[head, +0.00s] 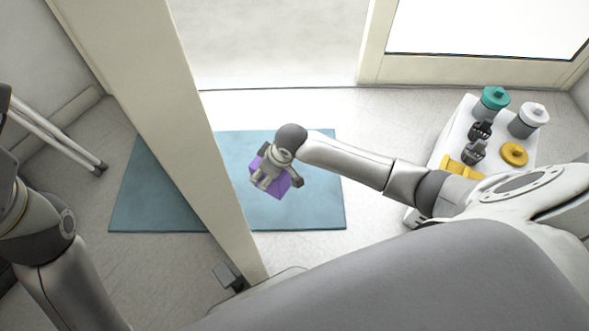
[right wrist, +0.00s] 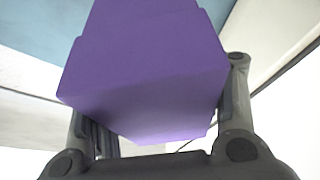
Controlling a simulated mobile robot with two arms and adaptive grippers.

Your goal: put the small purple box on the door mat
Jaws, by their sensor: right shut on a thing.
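The small purple box (head: 284,187) is in my right gripper (head: 268,178), in front of the blue door mat (head: 300,150) in the head view. The right wrist view shows the purple box (right wrist: 150,75) large between both fingers of the right gripper (right wrist: 158,120), which is shut on it. The mat lies flat on the floor and also shows behind the box in the right wrist view (right wrist: 40,25). I cannot tell how high the box is above the mat. My left arm is at the left edge; its gripper is not clearly visible.
A pale door or post (head: 175,100) stands across the mat's middle. A white cart (head: 450,140) at the right holds a teal-lidded jar (head: 492,103), a grey-white jar (head: 528,121) and yellow items. White poles (head: 60,140) stand at the left. The mat's right part is clear.

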